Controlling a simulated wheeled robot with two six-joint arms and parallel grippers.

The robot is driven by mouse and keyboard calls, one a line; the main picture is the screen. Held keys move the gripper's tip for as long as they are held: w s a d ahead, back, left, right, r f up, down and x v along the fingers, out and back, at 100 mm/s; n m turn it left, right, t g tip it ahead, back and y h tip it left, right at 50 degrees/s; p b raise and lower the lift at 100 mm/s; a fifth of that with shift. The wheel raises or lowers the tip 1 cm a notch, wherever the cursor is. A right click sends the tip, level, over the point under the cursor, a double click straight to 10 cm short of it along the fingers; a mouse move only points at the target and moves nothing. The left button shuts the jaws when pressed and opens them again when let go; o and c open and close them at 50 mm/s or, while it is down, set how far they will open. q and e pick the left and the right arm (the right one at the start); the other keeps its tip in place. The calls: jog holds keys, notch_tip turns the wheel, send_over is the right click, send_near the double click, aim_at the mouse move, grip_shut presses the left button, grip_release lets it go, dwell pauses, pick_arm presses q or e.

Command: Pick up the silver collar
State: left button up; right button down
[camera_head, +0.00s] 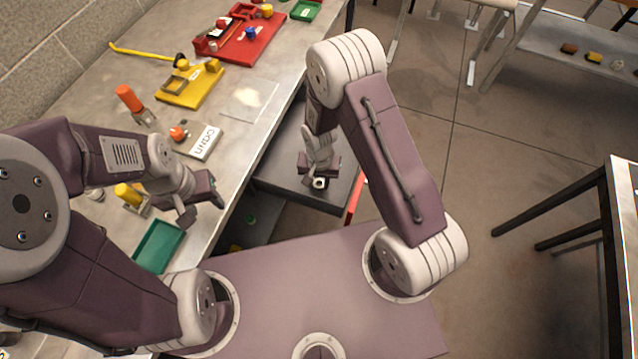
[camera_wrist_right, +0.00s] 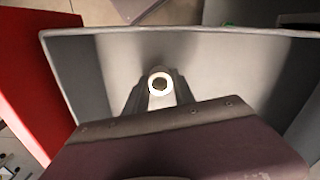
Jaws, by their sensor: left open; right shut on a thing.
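The silver collar (camera_wrist_right: 159,84) shows in the right wrist view as a small bright ring with a dark centre. My right gripper (camera_wrist_right: 157,91) is shut on it, with a finger on each side. In the head view the collar (camera_head: 320,183) is a small pale ring at the tip of my right gripper (camera_head: 319,179), over the grey drawer (camera_head: 282,183). I cannot tell how far the collar is above the drawer floor. My left gripper (camera_head: 203,208) is open and empty near the bench's front edge.
A red drawer side (camera_head: 355,198) stands beside the grey drawer.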

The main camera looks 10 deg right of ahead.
aim_at(319, 183)
jog(key=shift+r, duration=0.1)
notch_tip(319, 183, up, 10)
jog(key=shift+p, duration=0.4)
